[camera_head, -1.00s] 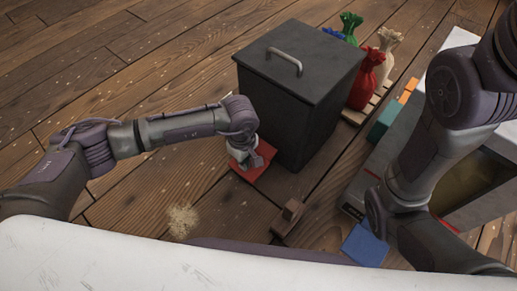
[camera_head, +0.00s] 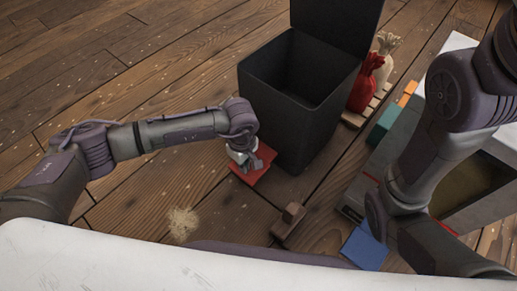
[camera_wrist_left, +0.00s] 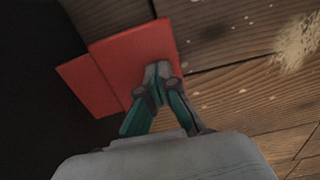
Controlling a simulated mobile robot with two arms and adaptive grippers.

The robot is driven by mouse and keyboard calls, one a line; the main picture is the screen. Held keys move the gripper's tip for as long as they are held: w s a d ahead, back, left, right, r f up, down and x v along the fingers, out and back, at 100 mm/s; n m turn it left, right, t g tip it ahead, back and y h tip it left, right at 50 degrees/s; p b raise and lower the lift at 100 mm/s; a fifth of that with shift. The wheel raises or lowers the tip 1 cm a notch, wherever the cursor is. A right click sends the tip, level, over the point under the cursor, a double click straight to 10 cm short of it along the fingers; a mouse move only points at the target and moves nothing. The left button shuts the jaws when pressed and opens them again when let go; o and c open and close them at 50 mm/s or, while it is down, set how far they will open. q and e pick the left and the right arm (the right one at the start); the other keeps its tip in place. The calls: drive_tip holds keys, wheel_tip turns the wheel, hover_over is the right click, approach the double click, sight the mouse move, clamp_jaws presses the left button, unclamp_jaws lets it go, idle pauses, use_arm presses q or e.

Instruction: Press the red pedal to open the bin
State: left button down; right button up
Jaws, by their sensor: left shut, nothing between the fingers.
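The black bin (camera_head: 290,120) stands on the floor with its lid (camera_head: 338,25) raised upright at the back, and its inside shows dark and empty as far as I can see. The red pedal (camera_head: 264,172) lies at the bin's front foot; it also shows in the left wrist view (camera_wrist_left: 135,58). My left gripper (camera_head: 252,168) is shut and empty, its fingertips down on the pedal, as the left wrist view (camera_wrist_left: 158,70) shows. My right arm is at the right of the head view, but its fingers are not clearly seen.
A blue pad (camera_head: 364,247) and a small wooden block (camera_head: 288,221) lie right of the pedal. Spilled grounds (camera_head: 182,223) lie on the open floor at left.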

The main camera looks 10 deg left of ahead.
use_arm(q)
wheel_tip(320, 180, up, 8)
drive_tip(key=p, duration=0.5)
drive_tip(key=shift+f, duration=0.1)
idle(0.6)
